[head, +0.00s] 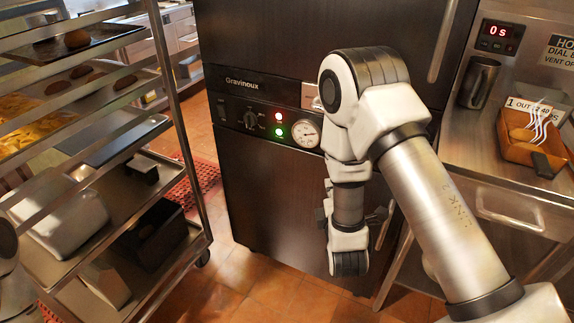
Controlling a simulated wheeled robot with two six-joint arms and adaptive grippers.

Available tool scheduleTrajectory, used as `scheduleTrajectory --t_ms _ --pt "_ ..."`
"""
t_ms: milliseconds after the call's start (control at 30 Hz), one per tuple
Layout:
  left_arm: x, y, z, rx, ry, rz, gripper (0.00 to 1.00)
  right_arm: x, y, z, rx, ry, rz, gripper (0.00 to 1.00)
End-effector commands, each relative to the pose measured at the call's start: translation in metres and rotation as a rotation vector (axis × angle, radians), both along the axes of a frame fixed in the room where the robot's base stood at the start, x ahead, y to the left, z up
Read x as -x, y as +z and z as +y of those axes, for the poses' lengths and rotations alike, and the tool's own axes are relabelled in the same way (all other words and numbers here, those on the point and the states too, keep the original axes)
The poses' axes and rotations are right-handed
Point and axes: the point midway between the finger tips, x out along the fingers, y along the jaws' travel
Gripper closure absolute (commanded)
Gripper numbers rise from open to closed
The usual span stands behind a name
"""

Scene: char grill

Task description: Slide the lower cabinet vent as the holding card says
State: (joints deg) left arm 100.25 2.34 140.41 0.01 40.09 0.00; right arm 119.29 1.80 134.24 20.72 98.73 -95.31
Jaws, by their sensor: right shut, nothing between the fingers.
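The dark brown holding cabinet (265,190), labelled Gravinoux, stands in the middle with an upper and a lower door. Its control strip (235,110) has a switch, a dial, a red and a green light and a round gauge (306,134). No vent slider can be made out; my right arm covers the strip's right end and part of the lower door. The holding card (560,52) is cut off at the right edge; it reads "HO…", "DIAL" and "VENT OP…". My right gripper (379,216) is shut and empty before the lower door, mostly behind my arm. My left gripper is out of view.
A steel rack (195,190) with trays and pans stands at left, close to the cabinet. Tiled floor (255,285) is clear in front.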

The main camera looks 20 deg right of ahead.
Motion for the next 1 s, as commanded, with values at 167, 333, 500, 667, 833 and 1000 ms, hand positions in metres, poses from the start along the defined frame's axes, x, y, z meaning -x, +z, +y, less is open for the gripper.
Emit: scheduleTrajectory --t_ms 167,333,500,667,833,1000 --pt "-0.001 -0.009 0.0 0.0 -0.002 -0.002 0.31 -0.009 0.018 0.0 -0.002 0.002 -0.055 1.0" --pt "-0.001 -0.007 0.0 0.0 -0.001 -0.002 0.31 -0.009 0.019 0.001 -0.003 0.002 -0.054 1.0" --pt "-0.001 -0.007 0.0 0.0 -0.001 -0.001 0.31 -0.011 0.019 0.0 -0.004 0.002 -0.055 1.0" --pt "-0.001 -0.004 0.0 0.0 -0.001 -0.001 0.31 -0.028 0.019 -0.008 -0.007 0.0 -0.056 1.0" --pt "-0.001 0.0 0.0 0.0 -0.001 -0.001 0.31 -0.061 0.017 -0.021 -0.005 0.001 -0.056 1.0" --pt "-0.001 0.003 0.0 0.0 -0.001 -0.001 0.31 -0.096 0.015 -0.035 -0.005 0.001 -0.055 1.0"
